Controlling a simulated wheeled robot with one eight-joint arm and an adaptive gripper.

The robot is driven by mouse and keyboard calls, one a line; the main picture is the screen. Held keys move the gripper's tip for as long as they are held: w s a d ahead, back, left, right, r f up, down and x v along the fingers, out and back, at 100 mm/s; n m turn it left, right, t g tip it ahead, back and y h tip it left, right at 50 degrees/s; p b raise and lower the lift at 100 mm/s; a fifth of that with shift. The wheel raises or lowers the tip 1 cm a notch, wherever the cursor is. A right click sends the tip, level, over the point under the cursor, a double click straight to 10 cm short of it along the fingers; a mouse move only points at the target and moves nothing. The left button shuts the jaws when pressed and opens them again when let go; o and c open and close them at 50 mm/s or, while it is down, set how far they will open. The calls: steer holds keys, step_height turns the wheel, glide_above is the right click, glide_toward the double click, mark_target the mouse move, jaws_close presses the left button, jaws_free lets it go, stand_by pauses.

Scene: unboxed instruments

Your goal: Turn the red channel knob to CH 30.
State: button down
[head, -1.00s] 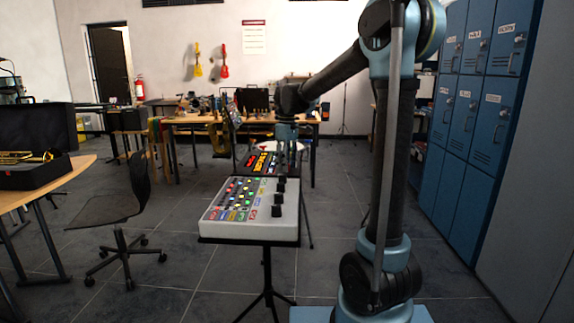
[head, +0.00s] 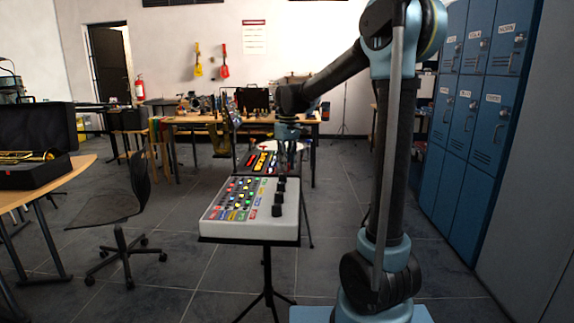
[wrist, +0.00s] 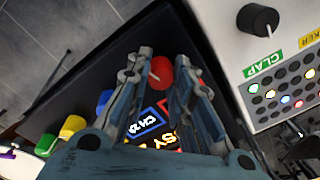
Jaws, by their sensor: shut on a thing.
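The red channel knob (wrist: 161,72) shows in the wrist view between the two fingers of my gripper (wrist: 163,82). The fingers are shut on the knob from either side. A pale pointer line shows on its left side. A small blue-framed display (wrist: 146,123) lies just below the knob on the same dark panel. It shows lit characters, apparently starting with CH, but the number is too small and tilted to read surely. In the head view my gripper (head: 288,160) reaches down onto the dark panel (head: 262,162); the knob cannot be made out there.
A white pad machine (head: 250,228) with black knobs stands on a stand just in front of the dark panel. Yellow (wrist: 72,126), green and blue knobs sit left of my fingers in the wrist view. A chair (head: 115,212) stands left and blue lockers (head: 480,110) right.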

steer(key=m, duration=0.5)
steer(key=shift+w+m, duration=0.1)
steer(key=shift+m, duration=2.5)
steer(key=c, duration=1.4)
jaws_free()
step_height(320, 180, up, 12)
steer(key=shift+d, duration=0.2)
